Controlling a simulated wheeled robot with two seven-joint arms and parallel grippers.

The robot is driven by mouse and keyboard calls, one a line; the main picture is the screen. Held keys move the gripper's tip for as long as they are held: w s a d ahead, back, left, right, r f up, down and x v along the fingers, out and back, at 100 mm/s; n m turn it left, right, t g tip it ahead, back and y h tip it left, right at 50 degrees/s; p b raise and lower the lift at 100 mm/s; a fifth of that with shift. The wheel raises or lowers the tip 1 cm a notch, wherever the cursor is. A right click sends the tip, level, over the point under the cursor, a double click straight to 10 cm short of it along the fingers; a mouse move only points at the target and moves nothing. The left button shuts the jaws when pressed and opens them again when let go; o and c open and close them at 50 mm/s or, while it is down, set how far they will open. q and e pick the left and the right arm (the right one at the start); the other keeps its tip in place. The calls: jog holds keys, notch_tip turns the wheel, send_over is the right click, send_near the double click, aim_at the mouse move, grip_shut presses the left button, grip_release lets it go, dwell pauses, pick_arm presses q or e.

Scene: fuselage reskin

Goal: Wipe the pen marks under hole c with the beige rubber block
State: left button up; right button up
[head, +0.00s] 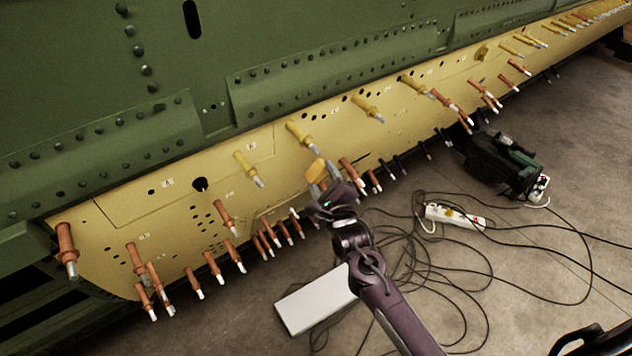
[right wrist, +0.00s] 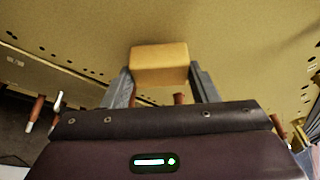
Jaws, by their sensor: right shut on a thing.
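The beige rubber block (right wrist: 160,64) is held between the two fingers of my right gripper (right wrist: 162,88), and it also shows in the head view (head: 316,170). My right gripper (head: 322,184) is shut on the block, close to the lower part of the yellow skin panel (head: 180,225). I cannot tell whether the block touches the panel. The panel carries small printed labels and holes, but I cannot read which is hole c. Pen marks are too small to make out. My left gripper is not in view.
Orange and yellow pins, such as one yellow pin (head: 300,135) and one orange pin (head: 350,172), stick out of the panel around the gripper. On the floor lie a white box (head: 315,300), black cables, a power strip (head: 455,216) and a dark tool case (head: 500,165).

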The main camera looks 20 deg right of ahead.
jog(key=shift+w+d, duration=0.25)
jog(key=shift+d, duration=0.45)
jog(key=shift+r, duration=0.1)
jog(key=shift+w+a, duration=0.1)
jog(key=shift+s+a+r+p, duration=0.1)
jog(key=shift+s+a+p, duration=0.2)
jog(key=shift+a, duration=0.7)
jog(key=shift+s+a+p, duration=0.15)
jog(key=shift+s+a, duration=0.15)
jog(key=shift+a, duration=0.65)
jog(key=shift+s, duration=0.1)
jog(key=shift+s+p, duration=0.25)
jog(key=shift+p, duration=0.05)
jog(key=shift+s+d+f+p, duration=0.25)
jog(key=shift+s+d+p, duration=0.1)
jog(key=shift+s, duration=0.45)
jog(key=shift+s+d+f+p, duration=0.2)
jog(key=shift+s+d+f, duration=0.15)
jog(key=shift+s, duration=0.4)
jog(key=shift+s+d+f+p, duration=0.2)
jog(key=shift+s+d+p, duration=0.15)
jog(key=shift+s, duration=0.45)
